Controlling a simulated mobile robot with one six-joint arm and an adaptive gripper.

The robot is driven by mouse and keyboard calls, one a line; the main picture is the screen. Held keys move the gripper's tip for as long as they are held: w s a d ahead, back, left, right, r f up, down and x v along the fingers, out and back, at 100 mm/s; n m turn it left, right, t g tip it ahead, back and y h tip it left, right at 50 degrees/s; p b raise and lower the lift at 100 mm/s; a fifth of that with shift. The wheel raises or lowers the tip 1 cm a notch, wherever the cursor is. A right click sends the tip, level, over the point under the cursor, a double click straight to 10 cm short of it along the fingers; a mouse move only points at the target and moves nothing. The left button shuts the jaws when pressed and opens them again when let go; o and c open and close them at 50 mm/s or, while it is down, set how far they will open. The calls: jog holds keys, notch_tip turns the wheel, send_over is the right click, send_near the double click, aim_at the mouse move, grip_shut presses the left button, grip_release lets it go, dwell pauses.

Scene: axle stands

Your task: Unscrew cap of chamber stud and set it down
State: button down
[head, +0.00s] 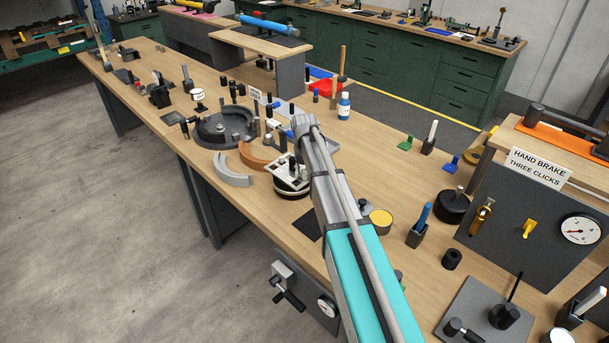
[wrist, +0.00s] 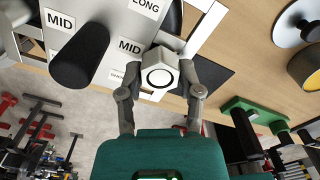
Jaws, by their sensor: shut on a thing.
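In the wrist view, a pale six-sided cap (wrist: 160,80) with a black ring on its face sits between the two fingers of my gripper (wrist: 161,70). The fingers are closed against its sides. Behind it is a light plate (wrist: 110,20) with MID and LONG labels. A black cylindrical post (wrist: 82,55) stands left of the cap, apart from it. In the head view, the plate with black posts (head: 289,171) lies over a dark round body (head: 291,190) on the bench. My arm hides the gripper and cap there. I cannot tell whether the cap is still on its stud threads.
The long wooden bench (head: 425,172) holds a black round fixture (head: 222,128), a grey curved shoe (head: 230,171) and an orange one (head: 257,155) left of my arm. A yellow-topped tin (head: 381,219) and a hand-brake panel (head: 525,210) stand to the right. A dark mat (head: 308,226) is bare.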

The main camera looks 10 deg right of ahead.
jog(key=shift+s, duration=0.1)
jog(key=shift+c, duration=0.9)
grip_release()
